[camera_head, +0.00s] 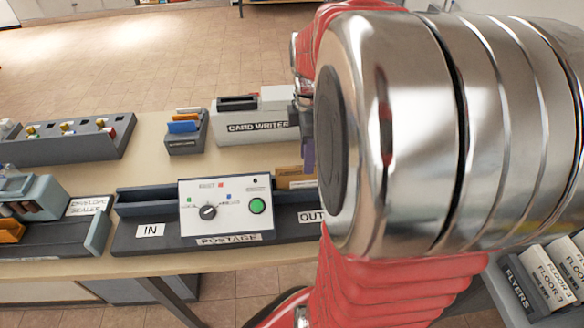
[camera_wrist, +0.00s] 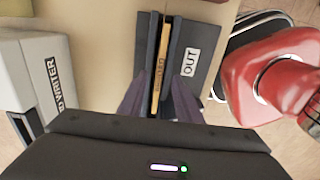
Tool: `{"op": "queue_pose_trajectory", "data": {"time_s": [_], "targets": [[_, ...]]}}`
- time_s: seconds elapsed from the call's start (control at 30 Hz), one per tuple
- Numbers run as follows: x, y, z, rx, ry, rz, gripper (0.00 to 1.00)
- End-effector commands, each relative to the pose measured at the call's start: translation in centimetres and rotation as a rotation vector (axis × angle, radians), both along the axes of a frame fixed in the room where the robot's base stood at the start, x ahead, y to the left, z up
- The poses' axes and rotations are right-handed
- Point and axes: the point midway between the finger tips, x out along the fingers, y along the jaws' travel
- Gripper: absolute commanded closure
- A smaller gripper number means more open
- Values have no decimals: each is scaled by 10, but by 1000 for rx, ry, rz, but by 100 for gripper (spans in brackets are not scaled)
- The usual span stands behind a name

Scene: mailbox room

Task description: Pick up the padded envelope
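A tan padded envelope (camera_head: 294,179) stands on edge in the OUT slot of the postage machine (camera_head: 225,207), partly hidden by my arm in the head view. In the wrist view, only the thin upper edge of the envelope (camera_wrist: 159,68) shows between the slot's dark walls. My gripper (camera_wrist: 158,98) is open, with one purple finger on each side of the slot and the envelope's line between them. In the head view, a purple finger (camera_head: 308,156) shows just above the envelope. I cannot tell whether the fingers touch anything.
The card writer (camera_head: 262,118) stands behind the postage machine, at the left in the wrist view. A small card holder (camera_head: 186,134), a long grey rack (camera_head: 62,142) and the envelope sealer (camera_head: 92,212) lie left. A flyers and floor sorter (camera_head: 540,290) is at lower right.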

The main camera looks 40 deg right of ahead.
Motion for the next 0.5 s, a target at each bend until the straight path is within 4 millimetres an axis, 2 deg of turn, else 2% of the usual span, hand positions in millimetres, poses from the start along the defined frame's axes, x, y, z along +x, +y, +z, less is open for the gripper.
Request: {"op": "queue_pose_trajectory", "data": {"time_s": [0.17,0.5], "targets": [[0,0,-6,1,2,0,69],[1,-2,-47,1,2,-1,69]]}}
